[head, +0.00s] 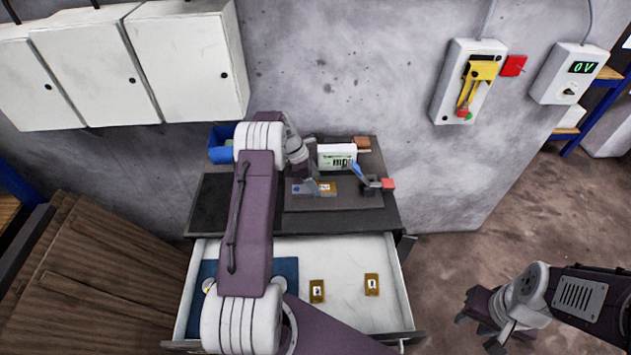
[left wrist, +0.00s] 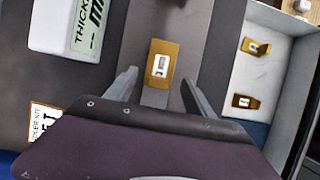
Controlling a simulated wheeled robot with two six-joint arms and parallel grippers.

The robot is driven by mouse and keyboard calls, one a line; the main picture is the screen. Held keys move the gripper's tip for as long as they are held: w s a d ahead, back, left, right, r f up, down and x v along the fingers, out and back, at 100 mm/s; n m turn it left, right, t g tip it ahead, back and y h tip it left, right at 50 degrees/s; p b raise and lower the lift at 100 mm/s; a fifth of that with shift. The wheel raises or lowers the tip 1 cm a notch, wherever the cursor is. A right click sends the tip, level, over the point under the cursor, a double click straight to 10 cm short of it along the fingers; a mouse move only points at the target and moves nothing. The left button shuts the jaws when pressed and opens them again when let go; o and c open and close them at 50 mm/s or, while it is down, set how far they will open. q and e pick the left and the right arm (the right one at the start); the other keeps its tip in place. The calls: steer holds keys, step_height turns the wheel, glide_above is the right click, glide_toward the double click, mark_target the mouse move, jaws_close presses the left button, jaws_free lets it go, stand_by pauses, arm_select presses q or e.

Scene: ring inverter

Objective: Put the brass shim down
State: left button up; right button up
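The brass shim (left wrist: 160,64) is a small orange-gold plate with a white label. It lies on a grey metal strip (left wrist: 184,30) on the bench, and its gold end also shows in the head view (head: 328,187). My left gripper (left wrist: 160,92) is open, with one finger on each side of the shim's near end and a visible gap to both. In the head view my left gripper (head: 316,184) is over the bench, partly hidden by my arm. My right gripper (head: 477,322) is empty and apart from the bench at the lower right, its fingers spread.
An open drawer (head: 340,250) below the bench holds two more brass shims (head: 317,291) (head: 371,284) and a blue mat (head: 290,267). A white thickness gauge (head: 337,153) stands behind the strip. A blue bin (head: 221,152) is at the back left. A blue-handled, red-tipped fixture (head: 372,183) is just right.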

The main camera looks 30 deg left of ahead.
arm_select(q)
steer(key=shift+a+r, duration=0.1)
steer(key=shift+r, duration=0.05)
steer(key=b+v, duration=0.2)
steer(key=v, duration=1)
steer(key=s+d+f+m+g+y, duration=0.1)
steer(key=s+d+m, duration=0.3)
steer(key=d+m, duration=0.2)
steer(key=s+d+m+y, duration=0.1)
steer(key=s+d+m, duration=0.3)
steer(key=d+m, duration=0.25)
steer(key=s+d+f+m, duration=0.1)
steer(key=s+d+m, duration=0.2)
steer(key=s+m, duration=0.2)
steer(key=s+d+f+m+y, duration=0.1)
steer(key=s+d+m, duration=0.2)
steer(key=s+m, duration=0.3)
steer(key=s, duration=0.4)
steer(key=shift+d+f+y, duration=0.3)
steer(key=shift+d+f, duration=0.1)
